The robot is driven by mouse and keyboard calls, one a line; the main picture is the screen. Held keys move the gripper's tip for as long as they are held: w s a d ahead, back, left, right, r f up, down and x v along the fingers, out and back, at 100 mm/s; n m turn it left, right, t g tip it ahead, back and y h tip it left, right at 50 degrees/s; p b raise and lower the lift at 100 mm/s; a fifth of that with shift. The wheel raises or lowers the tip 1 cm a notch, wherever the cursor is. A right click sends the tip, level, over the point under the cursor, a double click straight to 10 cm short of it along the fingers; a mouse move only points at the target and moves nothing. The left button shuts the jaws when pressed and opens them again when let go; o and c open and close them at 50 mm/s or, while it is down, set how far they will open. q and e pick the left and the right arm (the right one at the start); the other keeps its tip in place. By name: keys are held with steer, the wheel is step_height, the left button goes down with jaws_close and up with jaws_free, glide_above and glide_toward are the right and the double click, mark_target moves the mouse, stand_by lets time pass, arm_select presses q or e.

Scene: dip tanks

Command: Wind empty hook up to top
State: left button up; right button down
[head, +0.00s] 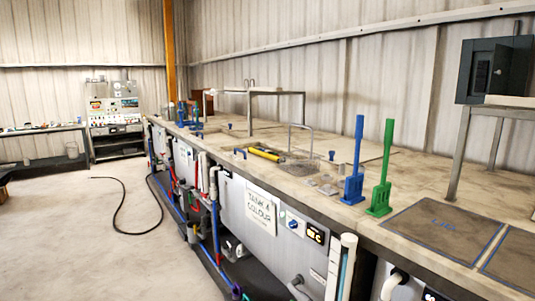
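No hoist, winch or hanging hook can be made out for certain in the head view. Two small curved metal pieces (249,83) stand on top of a metal frame (277,93) at the back of the tank bench; they are too small to tell what they are. A thin metal loop (300,127) rises from the bench top at an opening near the middle. Neither of my grippers is in view.
The long tank bench (440,200) runs from front right to back left. A blue paddle (354,180) and a green paddle (381,185) stand on it. A dark box (490,70) is at right. A black hose (122,215) lies on the otherwise open floor at left.

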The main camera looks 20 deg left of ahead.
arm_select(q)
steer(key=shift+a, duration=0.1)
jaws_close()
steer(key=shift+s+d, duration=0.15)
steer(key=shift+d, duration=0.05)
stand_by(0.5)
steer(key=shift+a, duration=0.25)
